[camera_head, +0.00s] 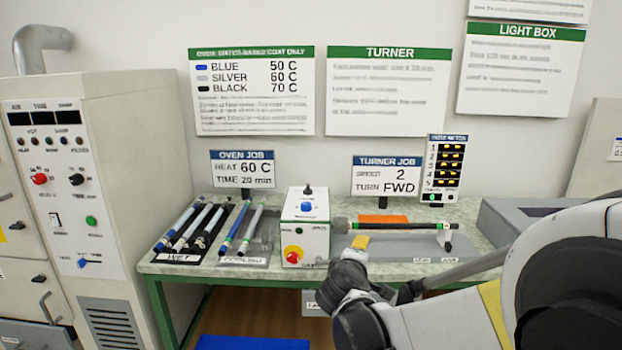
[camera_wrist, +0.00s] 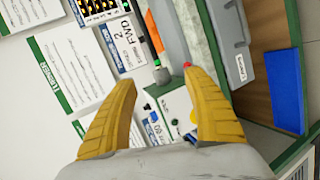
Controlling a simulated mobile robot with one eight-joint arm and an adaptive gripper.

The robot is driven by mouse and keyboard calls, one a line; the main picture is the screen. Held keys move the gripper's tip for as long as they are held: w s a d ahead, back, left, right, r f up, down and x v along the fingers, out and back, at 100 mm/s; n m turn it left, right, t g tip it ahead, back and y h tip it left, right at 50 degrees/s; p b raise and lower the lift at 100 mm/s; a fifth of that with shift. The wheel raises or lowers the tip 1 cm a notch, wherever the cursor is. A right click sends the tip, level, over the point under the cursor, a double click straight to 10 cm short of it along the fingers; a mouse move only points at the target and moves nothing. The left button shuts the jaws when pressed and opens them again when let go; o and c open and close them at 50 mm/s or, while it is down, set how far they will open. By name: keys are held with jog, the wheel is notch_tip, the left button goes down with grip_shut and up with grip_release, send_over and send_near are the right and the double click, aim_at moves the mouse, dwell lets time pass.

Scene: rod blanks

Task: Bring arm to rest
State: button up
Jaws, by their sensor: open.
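My arm reaches in from the right of the head view and ends in my gripper (camera_head: 358,245) in front of the bench (camera_head: 465,210). In the wrist view my gripper (camera_wrist: 160,82) shows two yellow fingers spread wide apart with nothing between them. The turner box (camera_head: 305,225) is white with a green top band, a blue knob and a red knob. A dark rod (camera_head: 395,226) lies level from the turner to a white support on the right. My gripper is in front of the turner and its rod in the head view; any contact cannot be told.
A tall oven cabinet (camera_head: 120,190) stands at the left. Several rods (camera_head: 195,226) lie on the WET rack, and two rods (camera_head: 240,228) lie on the COOLING rack. A grey box (camera_head: 500,217) is at the right.

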jog(key=s+d+r+m+g, duration=0.2)
jog(key=s+d+m, duration=0.25)
jog(key=s, duration=0.35)
jog(key=s+d+f+m+g+y, duration=0.1)
jog(key=s+m, duration=0.3)
jog(key=s, duration=0.8)
jog(key=s+d+f+m+g+y, duration=0.1)
jog(key=s+m, duration=0.4)
jog(key=s, duration=0.7)
jog(key=shift+s+d+f+g+y, duration=0.3)
jog(key=shift+f+g+y, duration=0.45)
jog(key=shift+g+y, duration=0.25)
